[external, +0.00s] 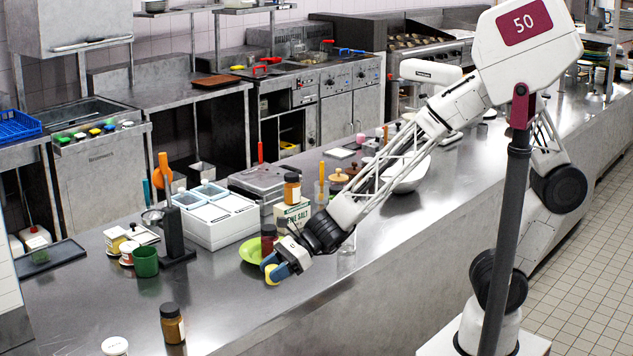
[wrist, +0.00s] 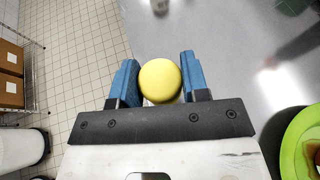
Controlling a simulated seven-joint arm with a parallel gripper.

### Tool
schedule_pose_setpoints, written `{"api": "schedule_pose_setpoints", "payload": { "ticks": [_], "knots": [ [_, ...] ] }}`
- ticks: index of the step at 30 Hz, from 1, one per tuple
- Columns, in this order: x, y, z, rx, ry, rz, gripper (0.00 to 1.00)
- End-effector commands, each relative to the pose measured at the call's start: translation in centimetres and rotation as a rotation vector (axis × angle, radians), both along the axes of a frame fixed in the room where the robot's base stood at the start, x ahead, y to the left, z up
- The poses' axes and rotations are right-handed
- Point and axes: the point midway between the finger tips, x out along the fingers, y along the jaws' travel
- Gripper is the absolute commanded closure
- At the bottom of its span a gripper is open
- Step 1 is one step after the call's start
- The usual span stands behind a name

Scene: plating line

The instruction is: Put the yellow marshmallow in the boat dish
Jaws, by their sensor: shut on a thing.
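The yellow marshmallow (wrist: 160,80) is a smooth round piece between the blue fingers of my gripper (wrist: 159,76) in the wrist view. In the external view my gripper (external: 277,268) holds the marshmallow (external: 271,279) above the near edge of the steel counter, beside the green plate. A white bowl-like dish (external: 411,178) stands farther along the counter, partly behind my arm. I cannot tell for sure whether it is the boat dish.
A salt carton (external: 291,215) and white container (external: 215,220) stand behind. A brown bottle (external: 172,323) stands in front. Counter (external: 225,299) between is clear.

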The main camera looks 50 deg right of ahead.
Motion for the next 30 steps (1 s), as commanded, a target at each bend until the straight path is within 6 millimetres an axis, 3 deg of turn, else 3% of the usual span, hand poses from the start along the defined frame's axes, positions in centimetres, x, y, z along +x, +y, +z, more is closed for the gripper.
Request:
{"api": "schedule_pose_setpoints", "payload": {
  "ticks": [7,16,30],
  "knots": [
    [0.0,0.0,6.3,-0.019,-0.010,0.001,0.66],
    [0.0,0.0,12.0,-0.044,-0.014,-0.001,0.66],
    [5.4,-3.9,11.8,-0.125,-0.028,-0.002,0.66]
  ]
}}
